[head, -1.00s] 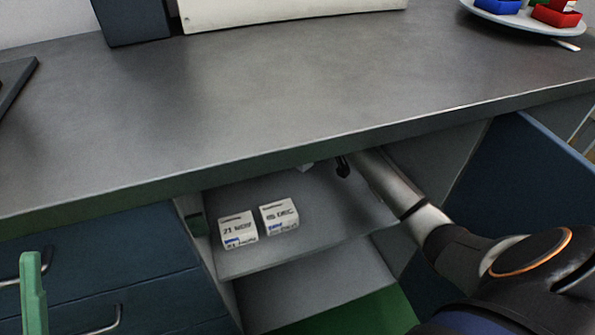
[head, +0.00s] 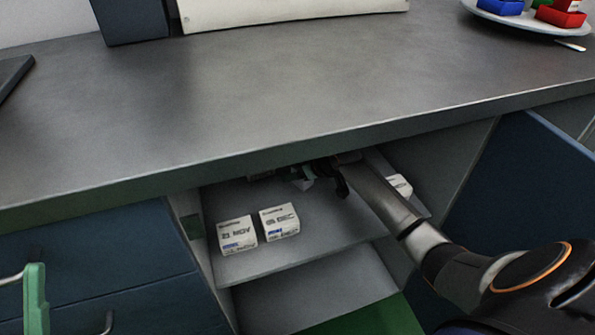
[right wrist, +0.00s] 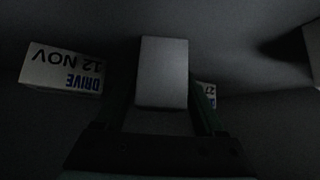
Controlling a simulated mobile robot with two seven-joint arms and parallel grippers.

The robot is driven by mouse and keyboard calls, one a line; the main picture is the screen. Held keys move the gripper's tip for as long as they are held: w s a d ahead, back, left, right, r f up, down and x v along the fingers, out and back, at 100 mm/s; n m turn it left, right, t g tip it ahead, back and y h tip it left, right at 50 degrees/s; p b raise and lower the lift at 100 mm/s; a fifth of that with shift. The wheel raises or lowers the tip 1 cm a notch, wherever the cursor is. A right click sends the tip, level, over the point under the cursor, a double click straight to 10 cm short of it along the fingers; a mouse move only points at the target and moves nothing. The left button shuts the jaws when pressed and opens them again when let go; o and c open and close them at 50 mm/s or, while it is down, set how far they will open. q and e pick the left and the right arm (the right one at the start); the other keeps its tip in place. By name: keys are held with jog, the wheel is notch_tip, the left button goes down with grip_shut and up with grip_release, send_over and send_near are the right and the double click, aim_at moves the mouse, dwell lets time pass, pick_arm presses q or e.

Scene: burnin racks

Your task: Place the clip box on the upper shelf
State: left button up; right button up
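My right arm reaches under the bench top over the upper shelf (head: 260,243). My right gripper (head: 303,176) is at the back of that shelf, partly hidden by the bench edge and arm. In the right wrist view, a plain pale box (right wrist: 162,72) sits between its green fingers, which appear to touch its sides; no label shows. I cannot tell whether this box rests on the shelf. Two white labelled boxes stand near the shelf front, one reading 21 NOV (head: 236,235), the other DEC (head: 280,222). One green finger of my left gripper (head: 35,298) shows at lower left.
In the right wrist view, a DRIVE 12 NOV box (right wrist: 61,70) lies left of the held box, and another box (right wrist: 208,90) is partly hidden by the right finger. A white box (head: 400,184) stands right of my arm. An open blue door (head: 525,190) flanks the cabinet.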

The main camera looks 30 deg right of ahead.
jog(key=shift+o, duration=0.5)
jog(key=shift+r, duration=0.1)
jog(key=shift+s+r, duration=0.15)
jog(key=shift+r, duration=0.15)
pick_arm(q)
jog(key=shift+m, duration=0.4)
jog(key=r+p, duration=0.5)
jog(key=shift+s+a+r, duration=0.1)
jog(key=shift+a+r, duration=0.15)
pick_arm(e)
jog(key=v, duration=1.1)
jog(key=shift+s, duration=0.25)
